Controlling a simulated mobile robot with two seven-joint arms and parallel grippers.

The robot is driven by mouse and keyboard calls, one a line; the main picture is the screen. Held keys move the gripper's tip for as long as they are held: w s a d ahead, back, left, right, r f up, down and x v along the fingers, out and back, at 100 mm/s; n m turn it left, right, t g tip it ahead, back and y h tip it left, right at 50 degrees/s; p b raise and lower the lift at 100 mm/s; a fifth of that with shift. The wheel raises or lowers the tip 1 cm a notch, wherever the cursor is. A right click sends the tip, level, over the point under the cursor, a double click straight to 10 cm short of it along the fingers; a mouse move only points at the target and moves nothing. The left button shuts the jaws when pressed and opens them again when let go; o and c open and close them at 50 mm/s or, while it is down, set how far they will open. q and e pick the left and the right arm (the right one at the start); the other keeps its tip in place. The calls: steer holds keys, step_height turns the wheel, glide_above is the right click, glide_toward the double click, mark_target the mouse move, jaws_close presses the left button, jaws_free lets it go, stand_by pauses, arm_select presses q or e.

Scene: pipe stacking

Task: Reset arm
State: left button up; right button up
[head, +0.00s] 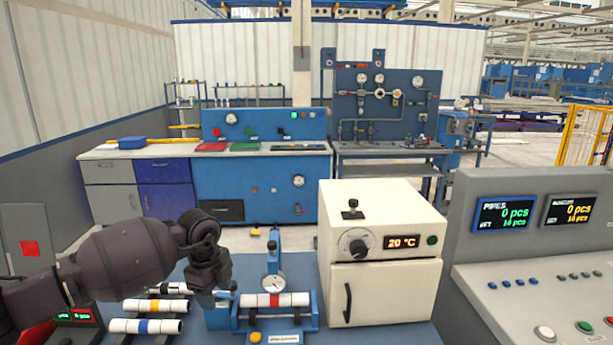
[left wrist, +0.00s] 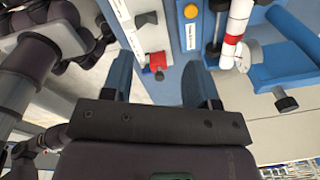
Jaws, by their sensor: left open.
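My left gripper (head: 222,298) hangs from the left arm at the front of the blue bench, just left of the blue fixture. In the left wrist view the left gripper (left wrist: 160,70) has its two blue fingers apart, with nothing held between them. A white pipe with a red band (head: 291,300) lies across the fixture; the pipe also shows in the left wrist view (left wrist: 239,20), to the right of the fingers and apart from them. My right gripper is not in view.
White pipes with coloured bands, one with a blue band (head: 165,326), lie left of the gripper. A white oven (head: 385,280) reading 20 °C stands right of the fixture. A control console (head: 500,240) with two counters at 0 pcs stands at the far right.

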arm_select(q)
steer(key=s+d+r+m+t+h, duration=0.1)
steer(key=d+r+m+t+h, duration=0.55)
steer(key=d+r+h, duration=1)
steer(key=s+a+f+n+t+y, duration=0.3)
steer(key=a+f+n+t+y, duration=0.3)
steer(key=f+n, duration=0.35)
steer(key=s+a+f+n+t+y, duration=0.35)
steer(key=a+f+n+y, duration=0.25)
steer(key=a+f+n, duration=0.3)
steer(key=s+a+f+n+g+y, duration=0.2)
steer(key=s+a+f+n, duration=0.2)
steer(key=s+f, duration=0.6)
steer(key=s+a+f+n+g+y, duration=0.3)
steer(key=s+a+f+n, duration=0.2)
steer(key=s+f, duration=0.5)
steer(key=s, duration=0.3)
steer(key=shift+s, duration=0.3)
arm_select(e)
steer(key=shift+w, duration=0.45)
